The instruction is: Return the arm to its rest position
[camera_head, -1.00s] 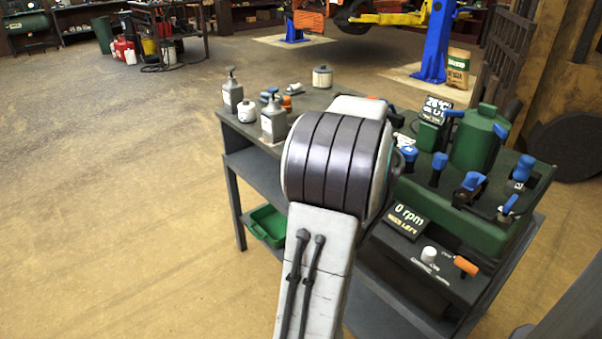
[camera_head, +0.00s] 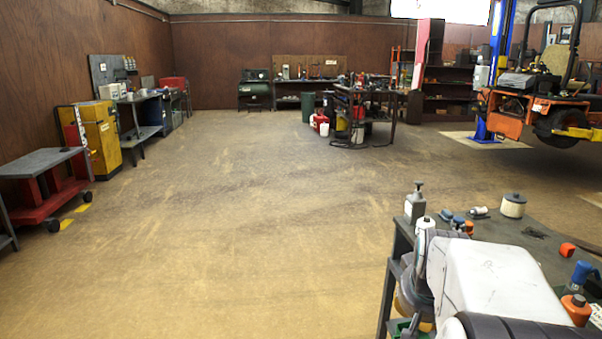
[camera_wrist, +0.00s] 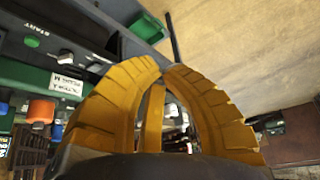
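My arm shows at the lower right of the head view, its pale link and dark-banded joint over the near side of the workbench (camera_head: 520,235). In the wrist view my gripper (camera_wrist: 162,68) has yellow ribbed fingers that curve together, with their tips meeting. Nothing shows held between them. The wrist view looks past the fingers at the bench gear on the left and the bare floor on the right. In the head view my gripper is mostly hidden behind the arm link.
On the bench stand a pump bottle (camera_head: 415,203), a round canister (camera_head: 513,205) and a blue-capped bottle (camera_head: 578,276). An orange mower (camera_head: 540,110) is at the right on the blue lift. A red cart (camera_head: 45,183) stands at the left. The middle floor is clear.

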